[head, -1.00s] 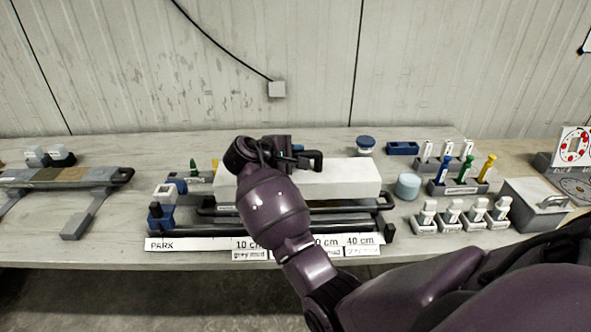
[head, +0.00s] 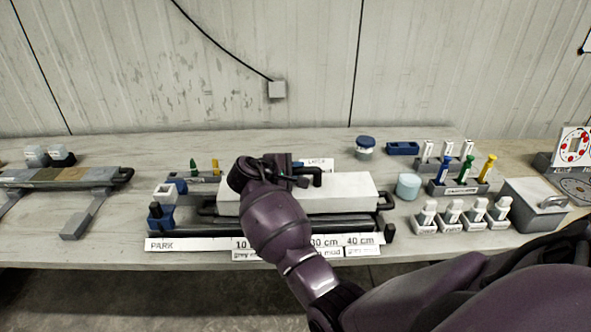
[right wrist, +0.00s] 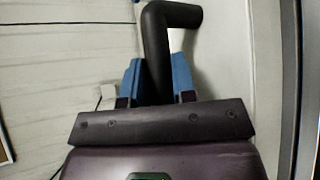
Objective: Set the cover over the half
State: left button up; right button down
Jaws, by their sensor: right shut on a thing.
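The cover (head: 350,190) is a long white box with a black bar handle (head: 317,177) on top. My right gripper (head: 290,172) is shut on this handle. In the right wrist view the dark handle (right wrist: 156,55) stands between the blue fingertips. The cover is over a dark tray-like holder (head: 340,225), with black end grips showing at both ends. The half under it is mostly hidden, and I cannot tell whether the cover touches it. My right forearm hides the middle of the holder. My left gripper is not in view.
A ruler strip marked PARK and centimetres (head: 190,244) runs along the front. A liner with brown and grey core (head: 60,175) lies at left. At right are a pale cylinder (head: 408,186), a rack of coloured tools (head: 460,187), several white tags and a grey box (head: 535,205).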

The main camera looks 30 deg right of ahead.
jog(key=shift+f, duration=0.25)
jog(key=c, duration=0.9)
grip_release()
jog(key=shift+r, duration=0.6)
jog(key=v, duration=1.2)
jog(key=shift+b, duration=0.35)
